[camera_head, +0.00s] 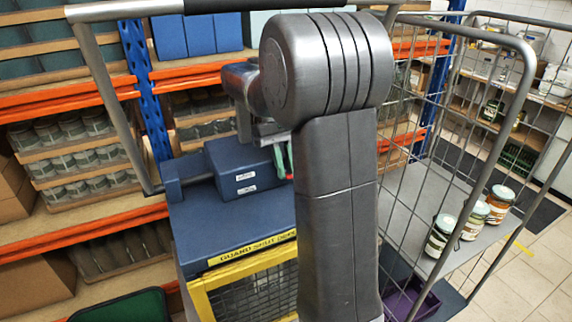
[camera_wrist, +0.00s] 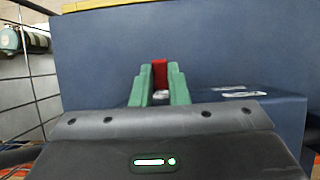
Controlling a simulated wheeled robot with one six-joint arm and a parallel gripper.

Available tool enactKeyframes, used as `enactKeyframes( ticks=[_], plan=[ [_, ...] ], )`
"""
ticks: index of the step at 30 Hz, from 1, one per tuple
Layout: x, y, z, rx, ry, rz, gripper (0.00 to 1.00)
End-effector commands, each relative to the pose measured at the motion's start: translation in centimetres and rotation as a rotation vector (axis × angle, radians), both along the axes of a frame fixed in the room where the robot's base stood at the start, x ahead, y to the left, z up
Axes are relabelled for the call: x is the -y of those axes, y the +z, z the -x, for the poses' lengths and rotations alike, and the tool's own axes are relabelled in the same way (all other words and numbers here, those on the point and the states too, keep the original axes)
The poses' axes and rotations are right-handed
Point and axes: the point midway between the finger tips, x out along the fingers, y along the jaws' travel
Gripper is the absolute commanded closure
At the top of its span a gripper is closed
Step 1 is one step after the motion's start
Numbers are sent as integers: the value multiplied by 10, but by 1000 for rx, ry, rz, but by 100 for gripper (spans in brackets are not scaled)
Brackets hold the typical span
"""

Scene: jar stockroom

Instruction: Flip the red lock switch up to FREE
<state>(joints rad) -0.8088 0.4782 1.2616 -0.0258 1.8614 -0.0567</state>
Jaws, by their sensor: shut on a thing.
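The red lock switch (camera_wrist: 160,72) shows in the wrist view as a small red piece between my green fingertips, against the blue cabinet (camera_wrist: 220,45). My gripper (camera_wrist: 161,80) is shut on it, a finger on each side. In the head view my gripper (camera_head: 281,157) is at the right side of the blue box (camera_head: 225,158) on top of the cabinet, partly hidden behind my arm. Two small white labels are on the box, too small to read. Whether the switch is up or down I cannot tell.
A yellow-framed mesh guard (camera_head: 245,268) marked "GUARD SHUT" is on the cabinet's front. A wire cage trolley (camera_head: 478,150) with several jars stands close on the right. Shelves with orange beams (camera_head: 75,98) fill the left and back.

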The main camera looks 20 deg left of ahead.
Motion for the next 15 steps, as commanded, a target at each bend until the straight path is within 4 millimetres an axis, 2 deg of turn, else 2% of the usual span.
enactKeyframes(
  ticks=[8, 9, 11, 15],
  plan=[
    [0, 1, 0, 2, 0, -1, 100],
    [0, 0, 0, 2, 0, -1, 78],
    [0, 1, 0, 1, 0, 0, 66],
    [0, 0, 0, 1, 0, -1, 64]
  ],
)
